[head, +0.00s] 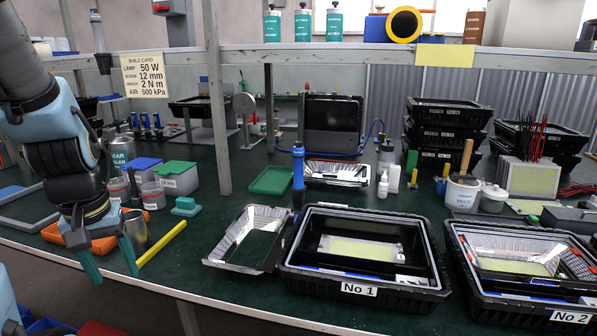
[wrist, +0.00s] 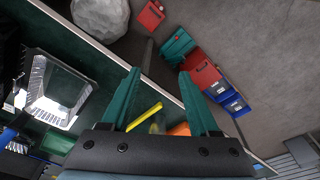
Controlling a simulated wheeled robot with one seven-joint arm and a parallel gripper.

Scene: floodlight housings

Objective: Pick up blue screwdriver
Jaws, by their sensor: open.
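A blue upright tool with a dark lower end (head: 298,172), which looks like the blue screwdriver, stands at the back left corner of the housing No 1. Its lower end is partly hidden by the housing rim, so I cannot tell what holds it. A blue shape at the left edge of the wrist view (wrist: 12,134) may be the same tool. My gripper (head: 110,260) is open and empty, pointing down at the front left edge of the bench, well left of the tool. In the wrist view its green fingers (wrist: 158,80) are apart with nothing between them.
Housing No 1 (head: 290,272) and housing No 2 (head: 462,285) stand along the front. A reflector frame (head: 218,250) lies left of No 1. A yellow bar (head: 162,243) and metal cup (head: 135,228) are beside my gripper. A shelf post (head: 216,120) rises mid-bench.

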